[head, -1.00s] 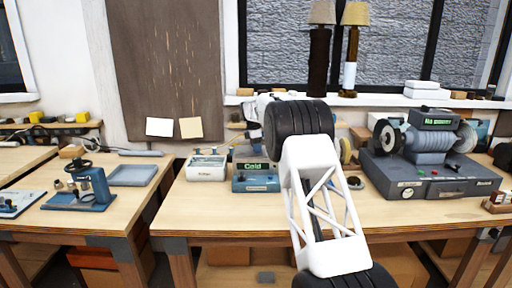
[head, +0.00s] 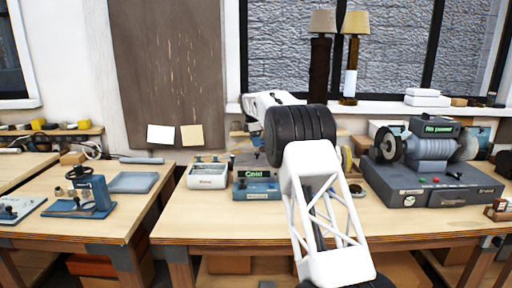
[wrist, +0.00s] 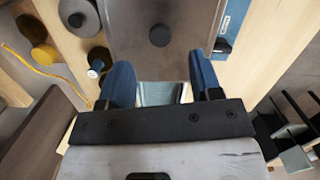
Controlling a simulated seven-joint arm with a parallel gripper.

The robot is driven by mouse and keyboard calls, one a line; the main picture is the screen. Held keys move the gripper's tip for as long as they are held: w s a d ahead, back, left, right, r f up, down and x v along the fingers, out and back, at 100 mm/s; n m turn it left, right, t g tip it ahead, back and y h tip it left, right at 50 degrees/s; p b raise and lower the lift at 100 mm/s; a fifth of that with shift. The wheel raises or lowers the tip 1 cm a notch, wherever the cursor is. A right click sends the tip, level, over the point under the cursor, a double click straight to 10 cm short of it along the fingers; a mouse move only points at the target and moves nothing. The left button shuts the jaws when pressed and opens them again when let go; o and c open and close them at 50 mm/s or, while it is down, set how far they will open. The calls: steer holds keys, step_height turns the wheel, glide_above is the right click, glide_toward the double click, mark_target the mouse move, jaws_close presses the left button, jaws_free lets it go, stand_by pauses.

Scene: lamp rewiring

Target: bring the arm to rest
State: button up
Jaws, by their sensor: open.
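My arm (head: 325,210) reaches up from the bottom of the head view and bends at a black ribbed joint over the middle bench. In that view the arm largely hides my gripper. In the wrist view my gripper (wrist: 162,80) shows two blue fingers standing well apart. Nothing is held between them. A flat grey-brown surface with a black knob (wrist: 159,36) lies beyond the fingertips. I cannot tell how far it is from them.
A blue unit reading "Cold" (head: 256,188) and a white box (head: 208,174) stand left of my arm. A grinder-like machine (head: 430,170) stands right. Two lamps (head: 352,55) stand on the sill behind. A blue press (head: 90,193) and grey tray (head: 133,182) occupy the left bench.

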steer(key=shift+r, duration=0.25)
